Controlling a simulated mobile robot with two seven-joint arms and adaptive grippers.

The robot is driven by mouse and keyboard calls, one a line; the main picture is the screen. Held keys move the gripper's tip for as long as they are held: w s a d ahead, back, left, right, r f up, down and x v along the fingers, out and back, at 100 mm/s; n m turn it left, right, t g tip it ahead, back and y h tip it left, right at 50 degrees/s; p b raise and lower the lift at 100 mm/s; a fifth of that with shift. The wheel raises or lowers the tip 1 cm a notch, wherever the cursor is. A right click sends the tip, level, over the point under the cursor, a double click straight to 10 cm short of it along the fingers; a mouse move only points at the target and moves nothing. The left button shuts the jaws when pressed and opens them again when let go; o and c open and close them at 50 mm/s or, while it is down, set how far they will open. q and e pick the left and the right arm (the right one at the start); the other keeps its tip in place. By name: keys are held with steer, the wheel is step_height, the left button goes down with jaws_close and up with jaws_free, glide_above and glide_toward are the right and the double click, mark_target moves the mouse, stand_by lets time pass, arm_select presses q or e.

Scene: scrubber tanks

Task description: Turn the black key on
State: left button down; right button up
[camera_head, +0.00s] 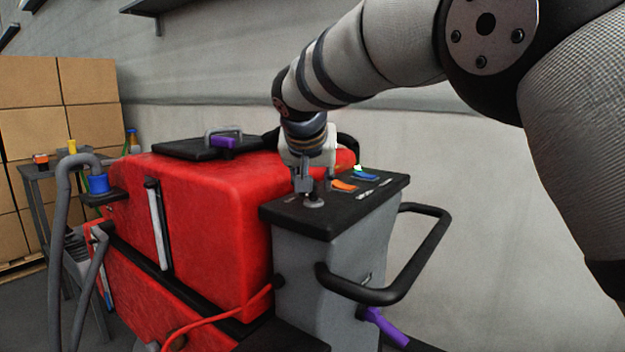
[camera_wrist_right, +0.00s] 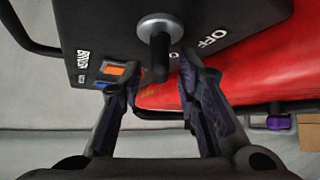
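The black key (camera_wrist_right: 160,65) sticks out of a round silver lock (camera_wrist_right: 158,27) on the dark control panel (camera_head: 345,213) of the red scrubber. In the right wrist view it stands between the tips of my right gripper (camera_wrist_right: 148,80), with a visible gap to each finger. In the head view my right gripper (camera_head: 305,183) points down over the panel, just above the lock (camera_head: 313,202), and hides most of the key. The word OFF shows to the right of the lock in the wrist view; another label beside it is partly covered. My left gripper is not in view.
An orange switch (camera_head: 344,186) and a blue switch (camera_head: 364,175) sit on the panel behind the key. A black handle loop (camera_head: 425,250) juts out at the panel's right. The red tank (camera_head: 215,220) stands to its left. Cardboard boxes (camera_head: 30,130) are far left.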

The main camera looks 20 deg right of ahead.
steer(key=v, duration=1.2)
